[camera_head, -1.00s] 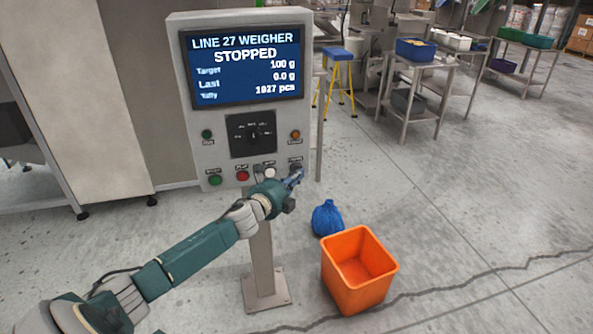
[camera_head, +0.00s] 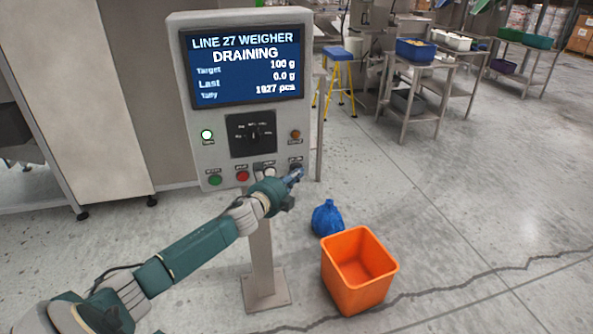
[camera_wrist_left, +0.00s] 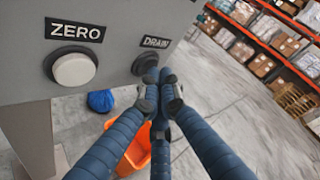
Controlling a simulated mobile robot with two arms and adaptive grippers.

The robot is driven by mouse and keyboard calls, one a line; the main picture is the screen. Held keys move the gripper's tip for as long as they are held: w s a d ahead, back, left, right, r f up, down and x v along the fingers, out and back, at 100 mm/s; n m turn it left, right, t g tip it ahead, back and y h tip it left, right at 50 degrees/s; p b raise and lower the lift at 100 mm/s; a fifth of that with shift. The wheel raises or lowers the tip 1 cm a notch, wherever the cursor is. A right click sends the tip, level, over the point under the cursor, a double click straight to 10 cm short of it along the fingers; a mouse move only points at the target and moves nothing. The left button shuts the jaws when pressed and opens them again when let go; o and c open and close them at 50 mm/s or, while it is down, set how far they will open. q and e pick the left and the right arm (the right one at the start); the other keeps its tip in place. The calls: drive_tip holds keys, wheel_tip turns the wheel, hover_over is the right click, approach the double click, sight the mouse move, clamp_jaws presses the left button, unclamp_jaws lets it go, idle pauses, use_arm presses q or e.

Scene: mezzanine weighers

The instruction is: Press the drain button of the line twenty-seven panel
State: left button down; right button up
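The line 27 weigher panel (camera_head: 288,120) stands on a post, and its screen (camera_head: 246,66) reads DRAINING. In the left wrist view the dark drain button (camera_wrist_left: 146,64) sits under its DRAIN label (camera_wrist_left: 156,42), partly hidden by my fingers. My left gripper (camera_head: 298,174) is at the lower right of the panel. In the left wrist view its blue fingers (camera_wrist_left: 158,78) are brought together at the drain button, with nothing seen between them; I cannot tell whether they touch it. The white zero button (camera_wrist_left: 74,69) is to the left. My right gripper is not in view.
An orange bin (camera_head: 336,276) and a blue bag (camera_head: 327,218) are on the floor at the right of the post. Green (camera_head: 215,180) and red (camera_head: 242,176) buttons are on the panel's lower left.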

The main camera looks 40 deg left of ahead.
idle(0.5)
use_arm(q)
drive_tip(key=shift+s+d, duration=0.5)
drive_tip(key=shift+d+p, duration=0.1)
drive_tip(key=shift+p, duration=0.2)
drive_tip(key=s+d, duration=0.1)
drive_tip(key=s+d+p, duration=0.1)
drive_tip(key=s+d, duration=0.1)
drive_tip(key=shift+s+d, duration=0.1)
drive_tip(key=shift+d, duration=0.2)
idle(0.7)
